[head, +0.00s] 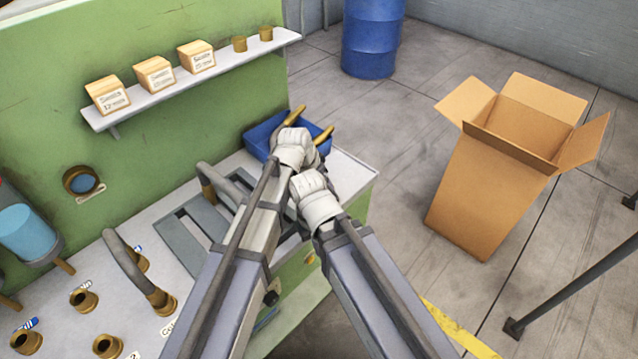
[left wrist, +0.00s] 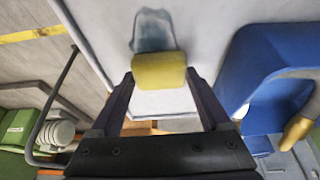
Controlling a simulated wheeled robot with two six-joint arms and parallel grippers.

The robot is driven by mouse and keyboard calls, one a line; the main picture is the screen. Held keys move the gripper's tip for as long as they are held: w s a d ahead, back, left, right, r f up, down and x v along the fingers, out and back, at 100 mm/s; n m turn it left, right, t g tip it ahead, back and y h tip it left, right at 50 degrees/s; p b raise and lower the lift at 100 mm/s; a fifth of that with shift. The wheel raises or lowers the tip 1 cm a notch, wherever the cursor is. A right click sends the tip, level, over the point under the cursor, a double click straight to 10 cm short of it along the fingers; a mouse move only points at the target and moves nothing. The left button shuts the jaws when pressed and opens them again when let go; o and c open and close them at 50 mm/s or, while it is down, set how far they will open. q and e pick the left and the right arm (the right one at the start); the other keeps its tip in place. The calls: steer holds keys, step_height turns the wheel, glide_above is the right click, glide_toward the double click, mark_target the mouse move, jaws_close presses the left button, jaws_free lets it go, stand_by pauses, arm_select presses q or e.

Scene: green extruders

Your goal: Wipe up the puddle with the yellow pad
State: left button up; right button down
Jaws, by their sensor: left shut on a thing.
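My left gripper (left wrist: 159,78) is shut on the yellow pad (left wrist: 159,71), which sits between its two fingers in the left wrist view. The puddle (left wrist: 153,30) is a blue-grey, see-through patch on the pale bench top (left wrist: 205,22). It lies just beyond the pad, and the pad covers its near edge in the picture. I cannot tell whether the pad touches the surface. In the head view my arms and wrists hide the pad, the puddle and both sets of fingers. My right wrist is close to my left one.
A blue bin (head: 257,139) with brass-coloured pieces stands just beyond my wrists; it is also in the left wrist view (left wrist: 240,60). A grey handle (head: 222,185) and brass fittings (head: 84,300) stand left. An open cardboard box (head: 490,190) is on the floor at right.

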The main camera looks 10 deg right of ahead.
mark_target(335, 180)
arm_select(q)
steer(key=shift+w+d, duration=0.75)
steer(key=shift+d, duration=0.2)
steer(key=shift+w+d, duration=0.7)
steer(key=shift+d, duration=0.2)
steer(key=shift+f, duration=0.1)
steer(key=shift+a, duration=0.1)
steer(key=shift+s+a, duration=2.7)
steer(key=shift+s, duration=0.05)
steer(key=shift+s+a, duration=0.1)
steer(key=shift+a, duration=0.2)
